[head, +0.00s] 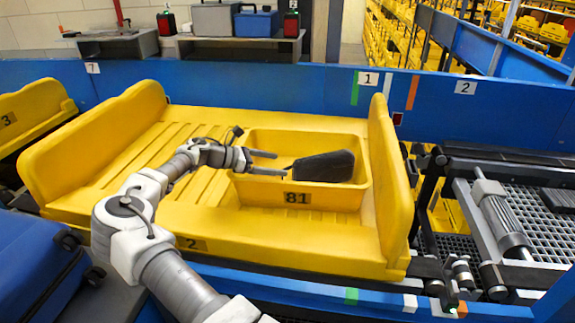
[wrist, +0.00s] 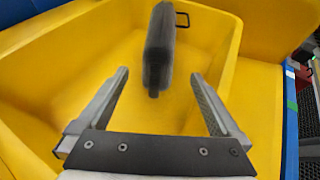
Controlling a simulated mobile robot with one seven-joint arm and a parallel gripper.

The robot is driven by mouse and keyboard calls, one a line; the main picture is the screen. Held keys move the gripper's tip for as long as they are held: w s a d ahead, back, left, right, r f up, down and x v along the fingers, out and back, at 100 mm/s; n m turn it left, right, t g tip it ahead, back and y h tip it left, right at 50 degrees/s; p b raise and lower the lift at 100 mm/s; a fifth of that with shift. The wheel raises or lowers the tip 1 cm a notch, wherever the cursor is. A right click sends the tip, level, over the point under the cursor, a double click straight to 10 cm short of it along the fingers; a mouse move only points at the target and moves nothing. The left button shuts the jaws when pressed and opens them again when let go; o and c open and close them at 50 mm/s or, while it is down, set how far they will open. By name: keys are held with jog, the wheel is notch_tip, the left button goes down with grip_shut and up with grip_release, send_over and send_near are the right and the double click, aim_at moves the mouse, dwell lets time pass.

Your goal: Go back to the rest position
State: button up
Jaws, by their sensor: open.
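My gripper (head: 269,163) is open at the left part of a yellow bin marked 81 (head: 300,197). In the wrist view my gripper (wrist: 158,88) has its two fingers wide apart with nothing between the tips. A dark flat object (head: 324,166) is in the bin, to the right of my fingertips in the head view. In the wrist view the dark object (wrist: 158,50) stands on edge beyond the fingers. Whether it touches the bin floor is unclear. The bin sits on a yellow conveyor tray marked 2 (head: 130,190).
The tray has raised end walls; the right one (head: 392,185) stands beside the bin. A blue suitcase (head: 40,265) is at the lower left. Blue conveyor side walls (head: 270,86) run behind the tray. A roller frame (head: 500,215) is at the right. The tray's left part is empty.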

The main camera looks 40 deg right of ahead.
jog(key=shift+w+a+r, duration=0.2)
jog(key=shift+a+r, duration=0.05)
jog(key=shift+a, duration=0.25)
